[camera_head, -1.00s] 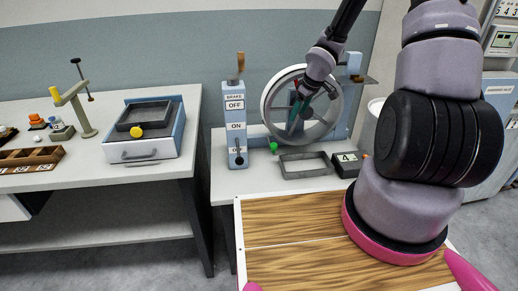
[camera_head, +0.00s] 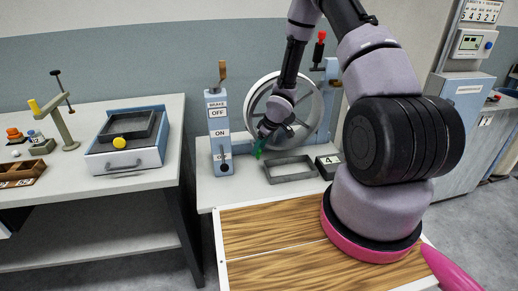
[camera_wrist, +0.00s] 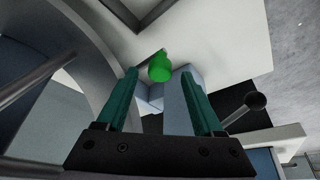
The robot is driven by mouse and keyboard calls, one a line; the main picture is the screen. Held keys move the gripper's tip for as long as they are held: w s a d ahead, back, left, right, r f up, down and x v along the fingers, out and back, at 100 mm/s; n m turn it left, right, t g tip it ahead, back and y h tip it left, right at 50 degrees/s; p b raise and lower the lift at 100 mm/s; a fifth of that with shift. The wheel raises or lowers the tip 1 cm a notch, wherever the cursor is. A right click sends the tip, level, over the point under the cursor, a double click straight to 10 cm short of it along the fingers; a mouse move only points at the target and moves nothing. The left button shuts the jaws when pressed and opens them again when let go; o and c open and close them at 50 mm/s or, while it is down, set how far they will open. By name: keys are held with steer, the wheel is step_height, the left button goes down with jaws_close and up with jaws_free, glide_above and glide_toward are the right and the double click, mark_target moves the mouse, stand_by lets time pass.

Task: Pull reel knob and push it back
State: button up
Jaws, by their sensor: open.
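The green reel knob (camera_head: 256,154) sits low at the left side of the big spoked reel wheel (camera_head: 316,99). In the wrist view the knob (camera_wrist: 160,67) is a bright green ball that shows between my two teal fingertips. My gripper (camera_head: 262,145) is open, close to the knob, and partly covers it in the head view. In the wrist view my gripper (camera_wrist: 160,76) has clear gaps on both sides of the knob. I cannot tell whether the fingertips reach past it. The wheel's grey rim (camera_wrist: 98,50) curves along the left.
A blue brake box (camera_head: 218,140) with levers stands left of the wheel. A grey open frame (camera_head: 290,169) and a dark box marked 4 (camera_head: 328,166) are on the bench. A blue drawer unit (camera_head: 127,158) is on the left table. A dark ball-ended lever (camera_wrist: 255,102) is right of my gripper.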

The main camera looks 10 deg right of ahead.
steer(key=shift+w+a+f, duration=0.1)
steer(key=shift+w+f, duration=0.05)
steer(key=shift+f, duration=0.3)
steer(key=shift+c, duration=0.3)
jaws_close()
stand_by(0.9)
